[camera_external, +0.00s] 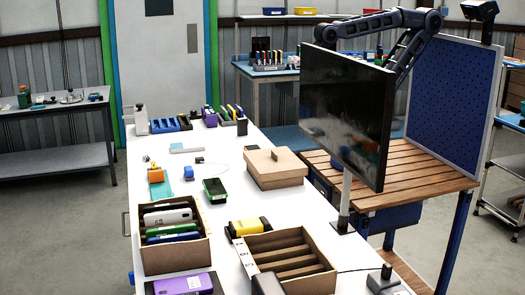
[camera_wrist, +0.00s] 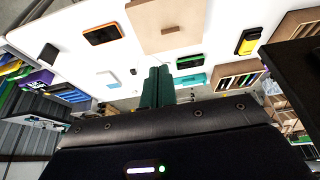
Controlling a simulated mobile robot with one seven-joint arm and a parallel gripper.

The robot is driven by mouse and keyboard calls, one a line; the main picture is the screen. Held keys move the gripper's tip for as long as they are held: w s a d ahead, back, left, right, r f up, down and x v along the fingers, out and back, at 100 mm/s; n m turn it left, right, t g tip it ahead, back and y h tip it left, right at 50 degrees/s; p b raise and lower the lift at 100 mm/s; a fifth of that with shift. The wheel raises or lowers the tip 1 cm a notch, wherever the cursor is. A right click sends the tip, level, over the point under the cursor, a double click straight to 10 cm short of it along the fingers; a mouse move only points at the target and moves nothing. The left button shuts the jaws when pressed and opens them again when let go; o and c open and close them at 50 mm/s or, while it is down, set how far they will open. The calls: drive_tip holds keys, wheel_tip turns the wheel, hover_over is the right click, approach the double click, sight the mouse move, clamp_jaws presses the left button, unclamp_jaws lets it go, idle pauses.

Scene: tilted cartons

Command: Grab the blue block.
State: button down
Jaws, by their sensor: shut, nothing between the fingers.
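In the external view a small blue block (camera_external: 199,160) lies on the white table, left of the closed brown box. It is small, and I cannot make it out surely in the wrist view, where a small dark piece (camera_wrist: 133,71) lies on the white surface. My gripper (camera_wrist: 158,84) shows in the wrist view as two dark green fingers pressed together, empty. They point toward the table, and no object touches them. In the external view a dark arm reaches in at the upper right, but its gripper is not clear behind the monitor.
The brown box (camera_external: 276,170) stands mid-table. An open carton (camera_external: 147,257) of upright items and a tilted, slotted carton (camera_external: 312,280) stand at the front. A large black monitor (camera_external: 345,110) rises at the right. Bare white table (camera_external: 235,210) lies between the cartons and box.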

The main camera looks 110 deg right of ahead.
drive_tip(key=c, duration=0.9)
unclamp_jaws()
drive_tip(key=n+g+h, duration=0.5)
drive_tip(key=n, duration=1.3)
hover_over(188, 168)
drive_tip(key=a, duration=0.4)
wheel_tip(188, 168, down, 23)
drive_tip(key=shift+y, duration=0.3)
drive_tip(key=shift+x, duration=5.35)
